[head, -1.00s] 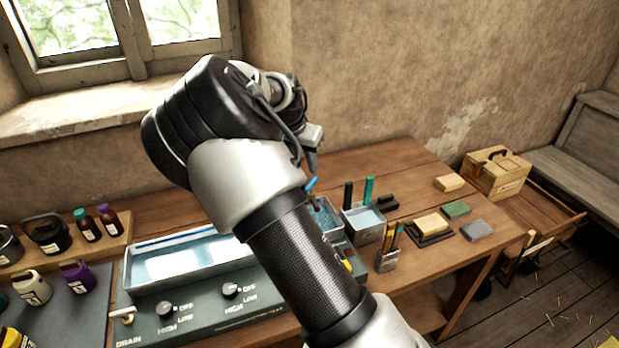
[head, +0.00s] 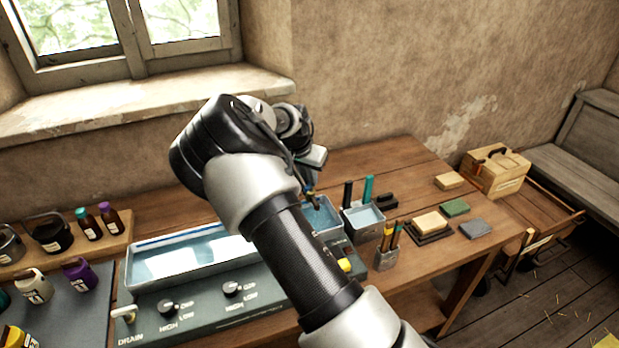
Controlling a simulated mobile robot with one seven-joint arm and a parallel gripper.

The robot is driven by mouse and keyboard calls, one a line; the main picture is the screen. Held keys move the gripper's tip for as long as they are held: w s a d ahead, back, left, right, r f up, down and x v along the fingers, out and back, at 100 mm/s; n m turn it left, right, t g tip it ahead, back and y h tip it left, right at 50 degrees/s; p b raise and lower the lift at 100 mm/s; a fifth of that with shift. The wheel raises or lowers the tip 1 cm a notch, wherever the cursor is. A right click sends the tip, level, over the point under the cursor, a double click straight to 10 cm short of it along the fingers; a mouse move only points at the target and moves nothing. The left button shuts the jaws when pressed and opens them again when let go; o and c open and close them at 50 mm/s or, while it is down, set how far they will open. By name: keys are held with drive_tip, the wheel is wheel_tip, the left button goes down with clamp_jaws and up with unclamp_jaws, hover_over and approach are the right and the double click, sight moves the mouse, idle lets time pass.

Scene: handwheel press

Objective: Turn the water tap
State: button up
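My arm crosses the middle of the head view. My gripper (head: 313,163) is at its far end, above the small blue water compartment (head: 322,214) at the right end of the tray unit. Its fingers are small and partly hidden by the arm, so I cannot tell whether they are open or shut. No water tap can be made out clearly near my gripper; a small dark upright piece shows just below it. A small pale fitting (head: 125,314) sits at the unit's front left corner, above the word DRAIN. My gripper is far from it.
The long water tray (head: 135,275) has two black knobs (head: 166,308) on its front panel. Bottles and pots stand at left. A holder with upright tools (head: 363,219), a tool cup (head: 386,260) and several blocks stand at right. The table's right front is partly clear.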

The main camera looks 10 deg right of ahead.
drive_tip(key=shift+f, duration=0.1)
clamp_jaws()
drive_tip(key=shift+n+b, duration=0.3)
drive_tip(key=shift+b, duration=0.35)
drive_tip(key=shift+n+y, duration=0.3)
drive_tip(key=shift+n, duration=0.1)
drive_tip(key=o, duration=0.7)
unclamp_jaws()
drive_tip(key=shift+r, duration=0.25)
drive_tip(key=b+v, duration=0.1)
drive_tip(key=v, duration=1.6)
drive_tip(key=shift+s, duration=0.3)
